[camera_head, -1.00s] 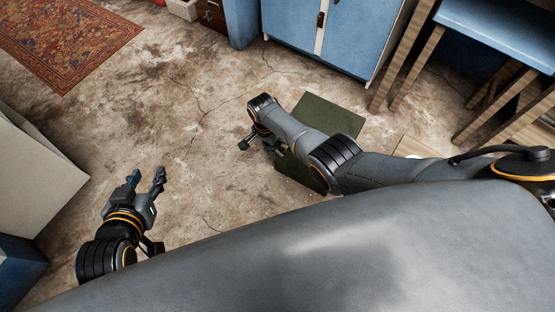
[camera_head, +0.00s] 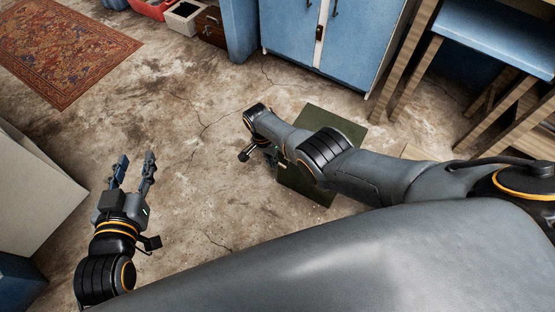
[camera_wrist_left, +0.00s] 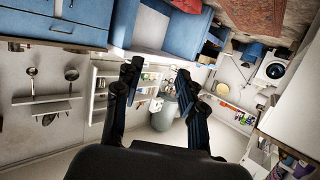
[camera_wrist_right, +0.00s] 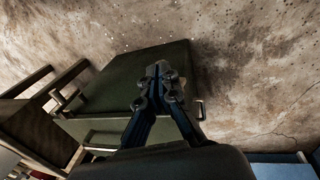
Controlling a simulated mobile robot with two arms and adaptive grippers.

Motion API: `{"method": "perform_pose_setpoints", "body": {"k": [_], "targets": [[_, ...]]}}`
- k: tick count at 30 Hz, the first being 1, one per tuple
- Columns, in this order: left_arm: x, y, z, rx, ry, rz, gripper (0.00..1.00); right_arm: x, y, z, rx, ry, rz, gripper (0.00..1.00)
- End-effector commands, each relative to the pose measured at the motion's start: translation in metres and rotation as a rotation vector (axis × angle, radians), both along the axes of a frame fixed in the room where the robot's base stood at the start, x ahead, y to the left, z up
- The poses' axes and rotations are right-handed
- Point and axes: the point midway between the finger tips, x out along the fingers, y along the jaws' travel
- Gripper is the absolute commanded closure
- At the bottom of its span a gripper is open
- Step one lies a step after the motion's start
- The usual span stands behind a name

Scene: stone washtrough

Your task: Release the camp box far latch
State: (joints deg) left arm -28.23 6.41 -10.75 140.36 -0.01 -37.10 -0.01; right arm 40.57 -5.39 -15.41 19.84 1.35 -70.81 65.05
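The camp box is a dark green box on the floor, partly hidden behind my right arm in the head view (camera_head: 318,120). In the right wrist view its green top (camera_wrist_right: 125,75) fills the middle. A small pale metal fitting (camera_wrist_right: 62,97) sits at its left edge, and a thin bar-like fitting (camera_wrist_right: 201,110) at its right edge. I cannot tell which is the far latch. My right gripper (camera_wrist_right: 162,80) has its fingertips together over the box; contact is unclear. My left gripper (camera_head: 136,160) is open and empty, away from the box; its spread fingers show in the left wrist view (camera_wrist_left: 157,80).
A blue cabinet (camera_head: 335,38) stands behind the box. A wooden stand with a blue top (camera_head: 495,32) is at the right. A patterned rug (camera_head: 60,45) lies at the far left. The concrete floor (camera_head: 190,120) between my grippers is clear.

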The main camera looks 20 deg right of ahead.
Motion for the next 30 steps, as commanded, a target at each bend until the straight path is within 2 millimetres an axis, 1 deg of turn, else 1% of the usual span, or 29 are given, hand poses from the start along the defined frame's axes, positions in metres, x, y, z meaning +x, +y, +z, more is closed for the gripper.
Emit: {"method": "perform_pose_setpoints", "body": {"k": [3,16,26,30], "targets": [[-0.002,0.001,-0.004,0.007,0.029,0.002,0.6,-0.004,-0.003,-0.002,-0.003,0.004,-0.001,1.0],[-0.01,0.005,-0.02,0.025,0.112,0.007,0.6,-0.009,-0.007,-0.007,-0.002,0.005,0.0,1.0],[-0.012,0.007,-0.022,0.032,0.126,0.008,0.6,-0.01,-0.007,-0.006,-0.002,0.005,0.0,1.0],[-0.021,0.011,-0.034,0.052,0.214,0.014,0.6,-0.01,-0.009,-0.001,-0.001,0.004,0.0,1.0]]}}
